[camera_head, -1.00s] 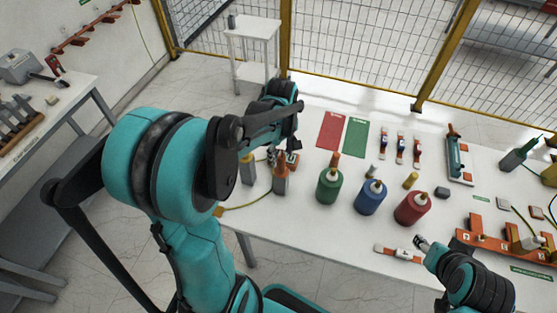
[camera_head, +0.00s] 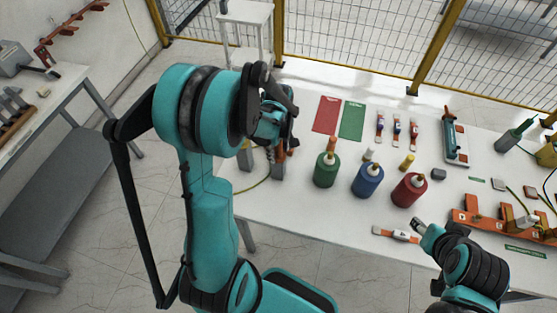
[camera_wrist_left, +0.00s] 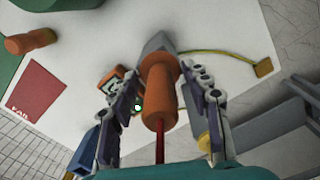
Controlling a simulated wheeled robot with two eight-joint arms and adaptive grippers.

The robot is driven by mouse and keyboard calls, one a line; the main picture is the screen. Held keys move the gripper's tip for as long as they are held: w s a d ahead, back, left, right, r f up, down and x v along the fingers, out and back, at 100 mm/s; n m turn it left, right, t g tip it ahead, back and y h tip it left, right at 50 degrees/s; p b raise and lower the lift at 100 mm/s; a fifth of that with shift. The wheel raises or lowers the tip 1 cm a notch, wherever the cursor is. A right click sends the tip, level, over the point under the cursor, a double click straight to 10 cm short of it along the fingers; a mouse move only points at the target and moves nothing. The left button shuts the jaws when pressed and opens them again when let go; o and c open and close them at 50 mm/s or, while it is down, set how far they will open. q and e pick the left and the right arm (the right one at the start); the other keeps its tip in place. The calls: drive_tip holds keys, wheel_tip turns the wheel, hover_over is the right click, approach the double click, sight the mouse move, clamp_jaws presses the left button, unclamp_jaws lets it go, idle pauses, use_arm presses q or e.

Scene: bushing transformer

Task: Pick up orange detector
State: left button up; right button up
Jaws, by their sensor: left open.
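The orange detector (camera_wrist_left: 158,95) is an upright orange cylinder with a thin red rod and a grey lower part. In the left wrist view it stands between the two fingers of my left gripper (camera_wrist_left: 152,75), which is open; the fingers look apart from it. In the head view my left gripper (camera_head: 279,143) is over the table's left end and hides most of the detector; its grey lower part (camera_head: 278,170) shows below. My right gripper (camera_head: 420,228) is near the table's front edge; its jaw opening is too small to tell.
A grey-and-yellow piece (camera_head: 245,158) stands close left of the detector. An orange device with a dial (camera_wrist_left: 118,88) lies by the left finger. Green (camera_head: 326,172), blue (camera_head: 367,181) and red (camera_head: 409,190) bottles stand to the right. A yellow fence (camera_head: 350,55) runs behind.

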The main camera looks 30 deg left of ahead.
use_arm(q)
clamp_jaws()
